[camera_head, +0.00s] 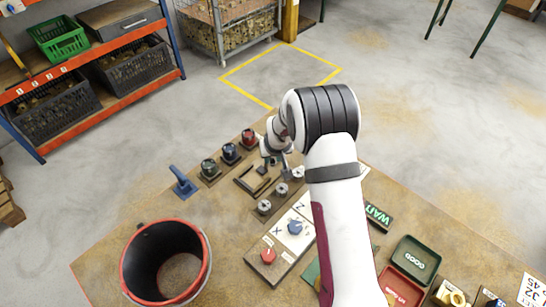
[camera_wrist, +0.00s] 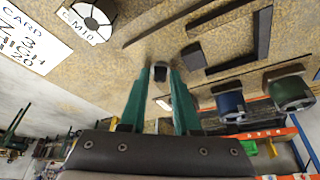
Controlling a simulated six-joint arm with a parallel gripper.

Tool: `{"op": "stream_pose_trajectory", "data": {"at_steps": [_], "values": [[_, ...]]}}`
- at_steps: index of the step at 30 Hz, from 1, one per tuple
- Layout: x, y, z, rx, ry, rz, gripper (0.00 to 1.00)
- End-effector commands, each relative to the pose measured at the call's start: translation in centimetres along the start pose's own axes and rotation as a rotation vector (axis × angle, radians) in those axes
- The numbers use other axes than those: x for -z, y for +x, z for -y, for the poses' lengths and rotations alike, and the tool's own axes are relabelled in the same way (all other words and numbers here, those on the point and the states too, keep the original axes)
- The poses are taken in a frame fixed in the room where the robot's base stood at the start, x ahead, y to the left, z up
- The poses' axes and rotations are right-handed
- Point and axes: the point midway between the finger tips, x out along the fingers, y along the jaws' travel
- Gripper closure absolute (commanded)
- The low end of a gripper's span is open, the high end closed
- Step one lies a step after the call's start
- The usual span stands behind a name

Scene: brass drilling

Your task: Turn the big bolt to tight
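Several silver bolt heads stand in a row on a brown strip in the head view: a near one (camera_head: 264,207), a middle one (camera_head: 281,190) and a far one (camera_head: 297,174). I cannot tell from the head view which is the big one. In the wrist view a silver bolt head (camera_wrist: 92,20) sits beside a label reading C-M10, off to the upper left. My gripper (camera_head: 272,160) is low over the bench beyond the row, partly hidden by my wrist. In the wrist view its green fingers (camera_wrist: 162,85) are apart, with a small dark piece visible between the tips.
A dark angled fixture (camera_head: 252,181) lies left of the bolts. Round pieces with green (camera_head: 208,168), blue (camera_head: 230,153) and red (camera_head: 249,137) tops stand behind it. A blue lever (camera_head: 184,184) and a black bin (camera_head: 133,270) stand left.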

Motion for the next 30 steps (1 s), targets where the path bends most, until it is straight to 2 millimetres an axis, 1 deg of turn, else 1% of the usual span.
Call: {"op": "stream_pose_trajectory", "data": {"at_steps": [8,11,21,24,30], "values": [[-0.03,-0.01,0.08,-0.004,0.009,0.002,1.00],[-0.05,0.00,0.14,-0.025,0.056,0.003,1.00],[-0.05,0.11,0.42,-0.141,0.333,0.004,1.00],[-0.05,0.12,0.41,-0.159,0.377,0.003,1.00],[-0.11,0.13,0.41,-0.163,0.390,0.004,1.00]]}}
